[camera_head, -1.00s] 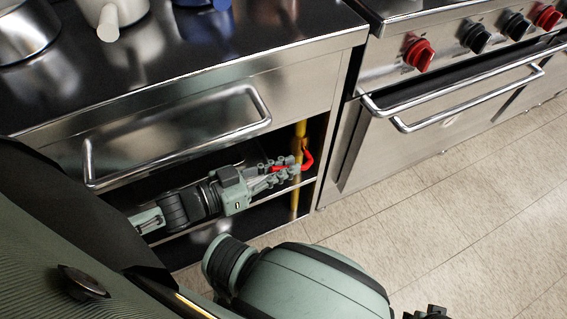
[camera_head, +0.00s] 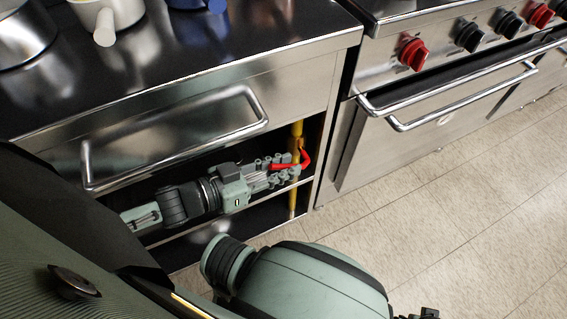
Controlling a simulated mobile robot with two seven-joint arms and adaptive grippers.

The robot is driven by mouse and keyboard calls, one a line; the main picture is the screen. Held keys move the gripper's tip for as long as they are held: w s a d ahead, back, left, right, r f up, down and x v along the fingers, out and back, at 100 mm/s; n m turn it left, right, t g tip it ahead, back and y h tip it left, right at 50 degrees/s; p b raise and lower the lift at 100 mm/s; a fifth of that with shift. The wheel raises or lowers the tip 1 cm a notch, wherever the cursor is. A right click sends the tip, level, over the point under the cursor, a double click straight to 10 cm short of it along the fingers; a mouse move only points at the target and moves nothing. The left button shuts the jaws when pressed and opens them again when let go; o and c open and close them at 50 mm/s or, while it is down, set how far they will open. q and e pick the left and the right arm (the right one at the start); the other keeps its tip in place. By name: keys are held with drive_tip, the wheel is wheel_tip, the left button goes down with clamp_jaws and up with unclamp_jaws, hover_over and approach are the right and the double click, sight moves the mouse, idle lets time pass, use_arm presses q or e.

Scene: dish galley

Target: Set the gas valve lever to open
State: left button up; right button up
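The red valve lever (camera_head: 306,161) is on the yellow gas pipe (camera_head: 297,131) in the open shelf bay under the counter. Its bent part shows right of the pipe, and a red length runs left across the pipe between my fingers. My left gripper (camera_head: 286,168) reaches in from the left. Its fingers are spread, one above and one below the red length; I cannot tell whether either touches it. Part of the lever and pipe is hidden by the fingers. My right gripper (camera_head: 425,314) shows only in part at the bottom edge.
A steel drawer with a bar handle (camera_head: 180,150) is just above my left arm. The shelf edge (camera_head: 262,198) runs below it. An oven with red and black knobs (camera_head: 413,52) stands to the right. Pots stand on the counter (camera_head: 150,70). The tiled floor (camera_head: 440,200) is clear.

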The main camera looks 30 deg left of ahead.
use_arm(q)
drive_tip(key=shift+o, duration=0.2)
drive_tip(key=shift+r, duration=0.1)
drive_tip(key=v, duration=1.2)
drive_tip(key=shift+c, duration=0.5)
